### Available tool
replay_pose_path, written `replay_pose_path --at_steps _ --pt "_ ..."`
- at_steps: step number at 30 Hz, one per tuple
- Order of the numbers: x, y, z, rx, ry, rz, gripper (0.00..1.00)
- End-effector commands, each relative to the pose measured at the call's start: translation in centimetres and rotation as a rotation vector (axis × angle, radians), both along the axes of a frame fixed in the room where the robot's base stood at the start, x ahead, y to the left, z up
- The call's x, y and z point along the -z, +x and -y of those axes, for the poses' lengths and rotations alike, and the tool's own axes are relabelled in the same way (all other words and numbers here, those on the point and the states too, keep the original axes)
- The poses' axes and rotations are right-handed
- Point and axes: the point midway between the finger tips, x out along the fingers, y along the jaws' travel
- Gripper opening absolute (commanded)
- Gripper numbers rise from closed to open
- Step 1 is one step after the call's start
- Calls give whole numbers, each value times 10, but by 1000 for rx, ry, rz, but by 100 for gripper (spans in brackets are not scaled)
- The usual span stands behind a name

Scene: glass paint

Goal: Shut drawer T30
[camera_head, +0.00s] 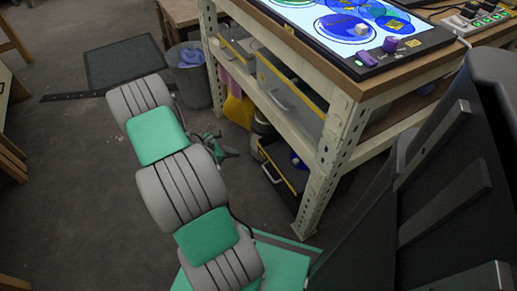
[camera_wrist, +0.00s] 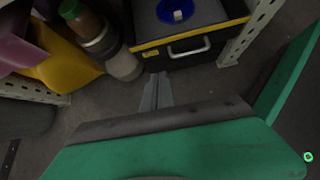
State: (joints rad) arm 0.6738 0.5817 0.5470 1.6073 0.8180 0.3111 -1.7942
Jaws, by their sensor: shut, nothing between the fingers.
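A dark drawer (camera_head: 284,177) with a yellow-edged front and a pale handle sits low in the shelving unit. It also shows at the top of the wrist view (camera_wrist: 190,50), with its handle facing my gripper and a small yellow label that I cannot read. A blue round item (camera_wrist: 175,10) is visible inside or on top of it. I cannot tell how far it is pulled out. My gripper (camera_wrist: 157,88) is shut and empty, in front of the drawer and apart from it. In the head view, my gripper is low, left of the drawer.
Grey drawers with yellow edges (camera_head: 290,92) sit on the shelf above. Yellow and purple containers (camera_wrist: 62,62) and bottles (camera_wrist: 105,40) stand left of the low drawer. A shelf post (camera_head: 325,165) stands to its right. A bin (camera_head: 190,75) stands further left.

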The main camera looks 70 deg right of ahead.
Motion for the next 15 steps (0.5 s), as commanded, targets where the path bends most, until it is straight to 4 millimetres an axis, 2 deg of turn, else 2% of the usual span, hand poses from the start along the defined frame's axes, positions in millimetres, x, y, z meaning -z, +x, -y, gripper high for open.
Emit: replay_pose_path --at_steps 1,5,15 --pt "3 -7 4 -10 4 -25 0" --pt "15 -15 11 -17 6 -38 0" --pt "68 -48 48 -13 8 -36 0"
